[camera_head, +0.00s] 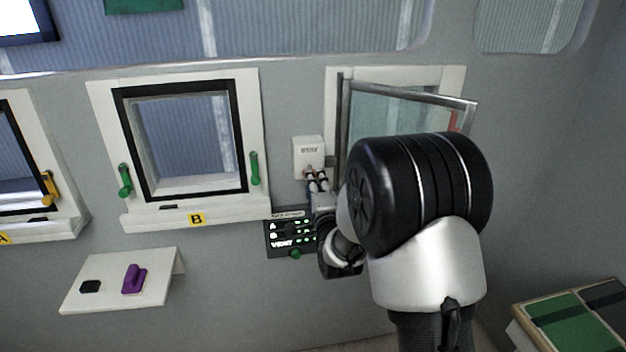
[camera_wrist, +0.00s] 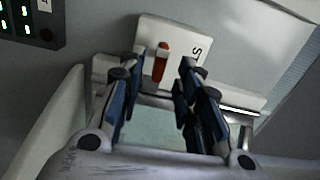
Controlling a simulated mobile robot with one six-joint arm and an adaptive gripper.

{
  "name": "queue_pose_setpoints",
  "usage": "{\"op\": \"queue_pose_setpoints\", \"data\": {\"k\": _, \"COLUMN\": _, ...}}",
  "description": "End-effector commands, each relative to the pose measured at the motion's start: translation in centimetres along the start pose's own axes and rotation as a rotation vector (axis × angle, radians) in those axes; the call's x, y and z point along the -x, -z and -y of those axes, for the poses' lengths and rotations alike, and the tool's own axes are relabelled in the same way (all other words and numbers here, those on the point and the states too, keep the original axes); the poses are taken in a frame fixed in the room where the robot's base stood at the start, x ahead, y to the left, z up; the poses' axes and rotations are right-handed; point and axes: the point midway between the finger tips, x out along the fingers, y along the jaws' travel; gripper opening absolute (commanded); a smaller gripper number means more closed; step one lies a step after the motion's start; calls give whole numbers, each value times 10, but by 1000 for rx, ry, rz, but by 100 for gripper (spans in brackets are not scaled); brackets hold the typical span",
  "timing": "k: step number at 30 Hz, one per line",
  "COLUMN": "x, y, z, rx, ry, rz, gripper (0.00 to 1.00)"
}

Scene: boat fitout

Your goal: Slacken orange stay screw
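The orange stay screw shows in the wrist view as an upright orange-red piece (camera_wrist: 161,62) on a white plate (camera_wrist: 180,38) marked with a letter like S. My gripper (camera_wrist: 155,72) is open, with one finger to the left of the orange piece and one to the right. Gaps show on both sides, and I see no contact. In the head view my gripper (camera_head: 318,182) is just below the small white box (camera_head: 308,153) beside the right window. The screw is mostly hidden there by my gripper.
The right window's hinged sash (camera_head: 410,92) stands tilted out near my arm. A dark panel (camera_head: 284,238) with green lights is below the box. Window B (camera_head: 196,219) with green handles is left. A white shelf (camera_head: 110,290) holds a purple piece (camera_head: 134,279) and a black piece (camera_head: 90,287).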

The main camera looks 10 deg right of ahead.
Motion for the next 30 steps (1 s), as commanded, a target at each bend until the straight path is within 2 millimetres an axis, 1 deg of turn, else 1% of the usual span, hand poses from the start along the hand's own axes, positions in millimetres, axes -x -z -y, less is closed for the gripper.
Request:
{"op": "queue_pose_setpoints", "data": {"k": 1, "x": -9, "y": 0, "z": -1, "rx": 0, "ry": 2, "rz": 0, "gripper": 32}}
{"op": "queue_pose_setpoints", "data": {"k": 3, "x": -19, "y": 0, "z": -1, "rx": 0, "ry": 2, "rz": 0, "gripper": 32}}
{"op": "queue_pose_setpoints", "data": {"k": 7, "x": -30, "y": 0, "z": -1, "rx": 0, "ry": 0, "rz": 0, "gripper": 32}}
{"op": "queue_pose_setpoints", "data": {"k": 11, "x": -35, "y": 0, "z": 0, "rx": 0, "ry": 0, "rz": 0, "gripper": 32}}
{"op": "queue_pose_setpoints", "data": {"k": 18, "x": -35, "y": 0, "z": 0, "rx": 0, "ry": 0, "rz": 0, "gripper": 32}}
{"op": "queue_pose_setpoints", "data": {"k": 30, "x": -35, "y": 0, "z": 0, "rx": 0, "ry": 0, "rz": 0, "gripper": 5}}
